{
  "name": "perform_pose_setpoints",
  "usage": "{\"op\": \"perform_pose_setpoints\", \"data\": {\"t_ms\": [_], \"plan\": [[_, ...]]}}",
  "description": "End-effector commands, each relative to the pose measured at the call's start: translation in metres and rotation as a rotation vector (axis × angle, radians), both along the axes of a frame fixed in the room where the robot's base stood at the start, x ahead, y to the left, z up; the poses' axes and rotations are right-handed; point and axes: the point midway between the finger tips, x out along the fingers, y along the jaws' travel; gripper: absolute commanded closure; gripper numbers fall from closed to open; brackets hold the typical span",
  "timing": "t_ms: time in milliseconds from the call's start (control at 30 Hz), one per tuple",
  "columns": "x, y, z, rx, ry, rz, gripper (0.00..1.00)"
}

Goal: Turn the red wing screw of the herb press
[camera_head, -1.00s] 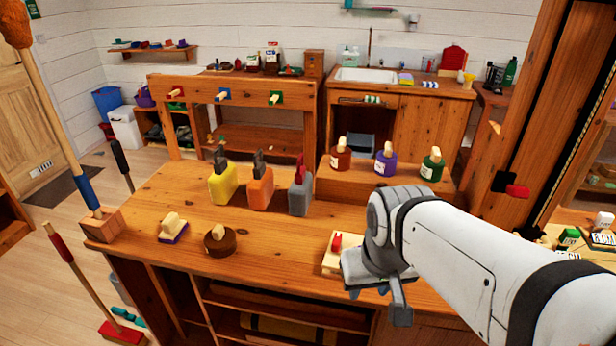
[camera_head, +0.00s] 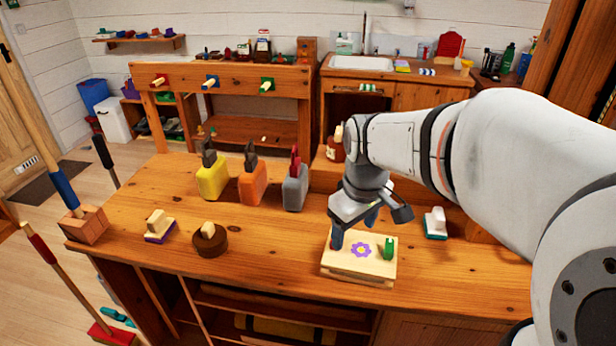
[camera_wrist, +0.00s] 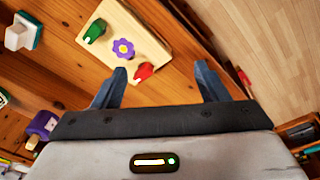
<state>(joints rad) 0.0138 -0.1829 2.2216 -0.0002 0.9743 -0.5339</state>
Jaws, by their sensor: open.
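The herb press is a pale wooden block (camera_head: 345,269) with a purple flower (camera_head: 361,250) on top, near the front edge of the workbench. Its green wing screw (camera_head: 388,248) stands at the right end. The red wing screw (camera_wrist: 143,72) shows in the wrist view, but my gripper hides it in the head view. My gripper (camera_head: 354,229) is open above the red screw's end of the press. In the wrist view, the red screw appears between the fingertips (camera_wrist: 160,70), closer to the left finger. I cannot tell how far above it the fingers are.
Yellow (camera_head: 212,178), orange (camera_head: 252,183) and grey (camera_head: 295,188) tool holders stand behind and left of the press. A white-handled block (camera_head: 435,222) stands right of the press. A raised wooden shelf backs the bench.

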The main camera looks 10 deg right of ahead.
Motion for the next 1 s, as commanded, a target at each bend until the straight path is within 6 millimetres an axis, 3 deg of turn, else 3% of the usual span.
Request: {"op": "perform_pose_setpoints", "data": {"t_ms": [33, 200, 400, 567, 1000], "plan": [[0.022, 0.0, -0.016, -0.011, 0.028, 0.094, 0.33], [0.078, 0.001, -0.043, -0.033, 0.084, 0.399, 0.33], [0.113, 0.002, -0.063, -0.04, 0.119, 0.608, 0.33], [0.119, 0.003, -0.075, -0.04, 0.127, 0.654, 0.33], [0.119, 0.003, -0.137, -0.039, 0.126, 0.654, 0.33]]}}
